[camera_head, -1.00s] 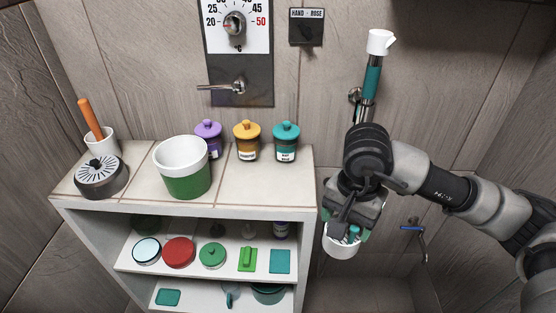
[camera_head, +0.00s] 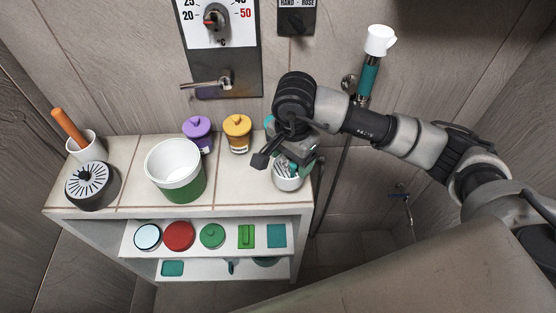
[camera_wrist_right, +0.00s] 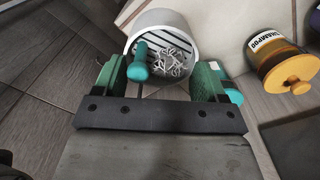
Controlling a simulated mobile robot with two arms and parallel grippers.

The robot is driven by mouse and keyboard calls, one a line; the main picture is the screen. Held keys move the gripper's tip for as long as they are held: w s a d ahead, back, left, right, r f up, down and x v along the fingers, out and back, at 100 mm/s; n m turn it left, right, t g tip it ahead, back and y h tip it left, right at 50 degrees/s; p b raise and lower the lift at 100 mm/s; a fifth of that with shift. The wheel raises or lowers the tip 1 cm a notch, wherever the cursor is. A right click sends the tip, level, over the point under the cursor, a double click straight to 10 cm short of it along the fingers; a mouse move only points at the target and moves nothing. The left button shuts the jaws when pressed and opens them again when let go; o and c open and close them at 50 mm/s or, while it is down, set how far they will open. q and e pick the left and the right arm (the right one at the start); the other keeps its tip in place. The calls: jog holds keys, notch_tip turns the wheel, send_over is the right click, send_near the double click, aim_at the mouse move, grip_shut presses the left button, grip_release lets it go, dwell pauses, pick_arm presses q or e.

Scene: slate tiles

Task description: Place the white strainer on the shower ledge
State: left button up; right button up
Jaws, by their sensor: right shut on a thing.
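The white strainer (camera_head: 288,182) hangs under my right gripper (camera_head: 290,160), over the right front part of the tiled shower ledge (camera_head: 235,190). I cannot tell whether its base touches the ledge. In the right wrist view the strainer (camera_wrist_right: 165,38) is a round white cup with slots, light tangled pieces inside and a teal knobbed stem. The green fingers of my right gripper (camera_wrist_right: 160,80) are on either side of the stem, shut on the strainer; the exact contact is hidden. My left gripper is out of view.
A teal jar (camera_wrist_right: 228,85) is behind the gripper. Bare tile lies between bucket and strainer.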

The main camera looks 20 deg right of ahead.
aim_at(279, 162)
jog(key=shift+w+a+f, duration=0.9)
jog(key=shift+w+a, duration=0.1)
jog(key=shift+a, duration=0.05)
notch_tip(279, 162, down, 4)
jog(key=shift+r+p, duration=0.1)
jog(key=shift+p, duration=0.8)
jog(key=shift+f+b, duration=0.35)
jog(key=o, duration=0.9)
jog(key=shift+r, duration=0.1)
